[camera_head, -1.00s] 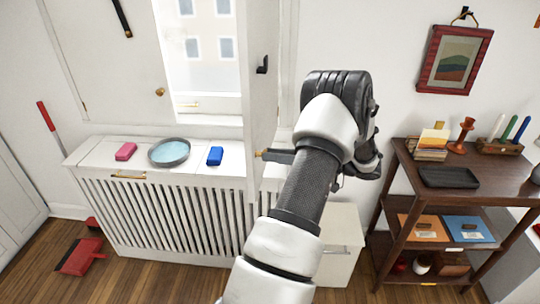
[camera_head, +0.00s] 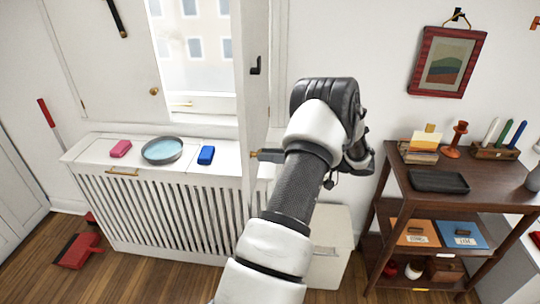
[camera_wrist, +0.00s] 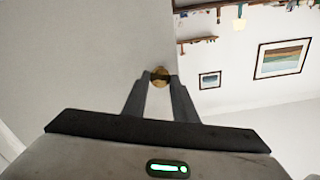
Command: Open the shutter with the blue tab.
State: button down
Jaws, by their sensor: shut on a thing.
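The right shutter (camera_head: 253,70) is a white panel seen nearly edge-on, swung out from the window. My gripper (camera_head: 257,155) is shut on its brass knob (camera_wrist: 160,76), low on the panel. In the wrist view both fingertips meet the knob, and the shutter's pale face (camera_wrist: 80,60) fills the left. A blue block (camera_head: 206,155), perhaps the blue tab, lies on the radiator cover below the window. No blue mark shows on the shutter itself. The left shutter (camera_head: 110,70) has a brass knob and lies flat across the window's left part.
A pink block (camera_head: 121,148) and a round grey dish (camera_head: 162,151) sit on the radiator cover (camera_head: 93,150). A white cabinet (camera_head: 328,240) stands behind my arm. A dark wooden shelf (camera_head: 400,165) stands at right. A framed picture (camera_head: 447,62) hangs above it.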

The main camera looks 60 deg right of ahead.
jog(key=shift+r, duration=0.1)
jog(key=c, duration=1.4)
grip_release()
jog(key=shift+c, duration=0.2)
jog(key=shift+s, duration=0.1)
jog(key=v, duration=1.7)
jog(key=shift+p, duration=0.45)
jog(key=shift+d, duration=0.15)
